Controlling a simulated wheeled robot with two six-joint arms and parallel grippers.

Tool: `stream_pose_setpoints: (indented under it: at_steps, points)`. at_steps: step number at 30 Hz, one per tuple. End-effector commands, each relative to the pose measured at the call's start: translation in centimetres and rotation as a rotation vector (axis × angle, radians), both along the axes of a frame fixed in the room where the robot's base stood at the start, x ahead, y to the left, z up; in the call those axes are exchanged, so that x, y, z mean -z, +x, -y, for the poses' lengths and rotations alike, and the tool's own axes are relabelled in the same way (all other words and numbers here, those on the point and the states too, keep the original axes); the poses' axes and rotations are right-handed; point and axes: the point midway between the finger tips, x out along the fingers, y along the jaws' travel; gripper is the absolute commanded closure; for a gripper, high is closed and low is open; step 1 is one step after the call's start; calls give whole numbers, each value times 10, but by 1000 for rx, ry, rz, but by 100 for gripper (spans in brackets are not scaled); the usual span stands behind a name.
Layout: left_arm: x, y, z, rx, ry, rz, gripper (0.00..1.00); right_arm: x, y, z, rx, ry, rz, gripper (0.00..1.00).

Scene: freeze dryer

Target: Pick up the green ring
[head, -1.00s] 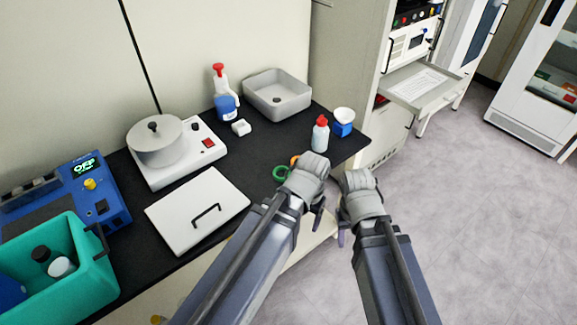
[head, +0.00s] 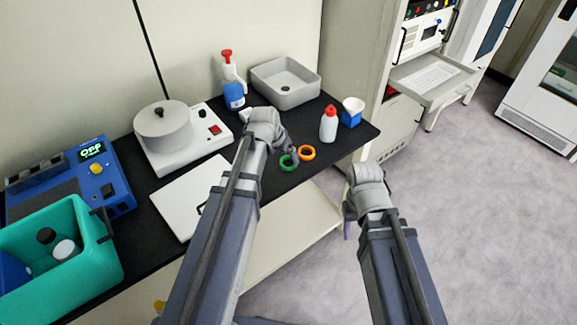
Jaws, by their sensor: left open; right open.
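The green ring (head: 288,163) lies flat on the black bench top near its front edge, with an orange ring (head: 306,153) close to its right. My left gripper (head: 288,150) is over the bench, just behind and above the green ring; its fingers are partly hidden by the wrist, and it holds nothing that I can see. My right gripper (head: 348,222) is off the bench, in front of it over the floor, mostly hidden behind its own wrist and empty as far as I can see.
A red-capped bottle (head: 328,124) and a blue-and-white container (head: 352,112) stand right of the rings. A grey basin (head: 286,97) and a spray bottle (head: 232,92) are at the back. A white lid (head: 180,205), a hotplate with pot (head: 163,128) and a teal bin (head: 98,275) stand left.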

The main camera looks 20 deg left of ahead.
Motion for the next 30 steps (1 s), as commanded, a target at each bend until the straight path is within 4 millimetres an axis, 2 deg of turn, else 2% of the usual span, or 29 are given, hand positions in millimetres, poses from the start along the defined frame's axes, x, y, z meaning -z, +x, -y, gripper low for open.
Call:
stream_pose_setpoints:
  at_steps: [1, 8, 21, 29, 30]
  points:
    - [6, 2, 0, 0, 0, 0, 0, 6, 0, 0, 0, 0, 0, 50]
    - [8, 3, 1, 0, 0, -1, 0, 8, 0, 0, 0, 0, 0, 50]
    - [52, 24, 6, 1, 1, -1, 0, 52, 0, 0, 0, 0, 0, 50]
    - [51, 24, 6, 1, 1, -1, 0, 51, 0, 0, 0, 0, 0, 50]
    - [51, 24, 6, 1, 1, -1, 3, 51, 0, 0, 0, 0, 0, 50]
